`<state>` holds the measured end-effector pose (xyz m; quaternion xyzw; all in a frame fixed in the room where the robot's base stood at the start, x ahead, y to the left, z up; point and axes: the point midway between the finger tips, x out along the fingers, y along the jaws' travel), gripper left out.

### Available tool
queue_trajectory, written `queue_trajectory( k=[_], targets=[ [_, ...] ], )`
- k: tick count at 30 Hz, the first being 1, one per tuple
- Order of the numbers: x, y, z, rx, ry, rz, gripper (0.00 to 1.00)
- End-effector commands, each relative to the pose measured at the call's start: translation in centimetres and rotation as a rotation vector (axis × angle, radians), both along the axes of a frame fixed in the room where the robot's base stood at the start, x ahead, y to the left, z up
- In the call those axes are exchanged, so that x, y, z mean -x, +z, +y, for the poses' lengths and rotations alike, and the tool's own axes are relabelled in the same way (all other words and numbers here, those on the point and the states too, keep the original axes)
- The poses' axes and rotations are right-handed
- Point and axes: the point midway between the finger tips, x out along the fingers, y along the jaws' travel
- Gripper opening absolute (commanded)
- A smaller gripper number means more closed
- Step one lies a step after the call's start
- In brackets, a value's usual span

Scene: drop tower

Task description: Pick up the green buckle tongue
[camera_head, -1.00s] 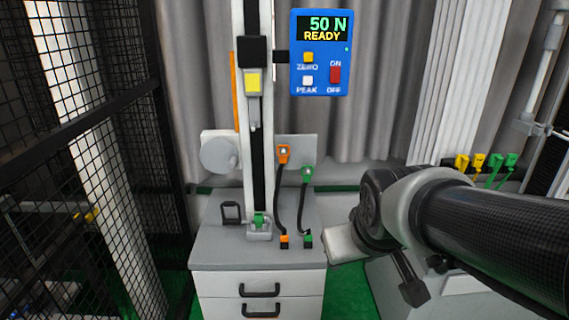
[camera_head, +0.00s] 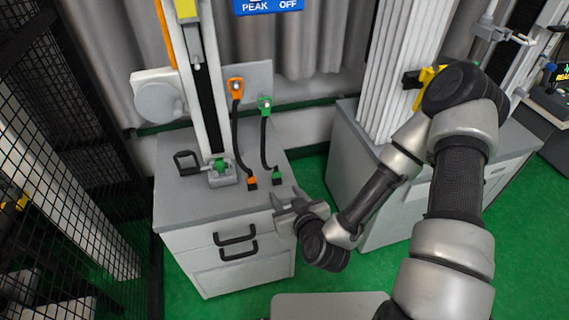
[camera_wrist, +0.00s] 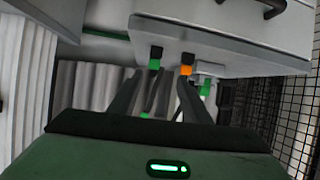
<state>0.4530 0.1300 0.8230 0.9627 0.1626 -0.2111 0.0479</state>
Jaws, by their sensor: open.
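A black strap hangs from a green fitting (camera_head: 265,103) on the back plate. Its lower green-and-black end (camera_head: 277,176) lies near the right edge of the grey cabinet top; I take this end for the green buckle tongue, though the small picture leaves some doubt. It also shows in the wrist view (camera_wrist: 154,60). My gripper (camera_head: 283,204) is open and empty, just off the cabinet's front right corner, in front of the green end and apart from it. In the wrist view the open fingers (camera_wrist: 160,78) point toward the green and orange ends.
An orange-and-black strap end (camera_head: 251,183) lies close to the left of the green one. A tower with a green part (camera_head: 218,165) at its foot and a black frame (camera_head: 186,161) stand further left. The cabinet (camera_head: 190,210) has handles in front. A mesh fence (camera_head: 90,130) bounds the left.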

Motion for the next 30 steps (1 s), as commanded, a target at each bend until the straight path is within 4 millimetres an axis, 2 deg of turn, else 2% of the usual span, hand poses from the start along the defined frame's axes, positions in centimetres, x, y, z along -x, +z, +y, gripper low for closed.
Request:
queue_trajectory(
  k=[7, 21, 23, 30],
  targets=[
    [0.0, -0.4, -0.1, -0.037, -0.062, -0.037, 0.44],
    [-4.2, -2.6, 1.1, -0.036, -0.061, -0.037, 0.44],
    [-5.5, -2.5, 1.5, -0.039, -0.063, -0.034, 0.44],
    [-9.4, -4.2, 2.7, -0.038, -0.062, -0.034, 0.44]
  ],
)
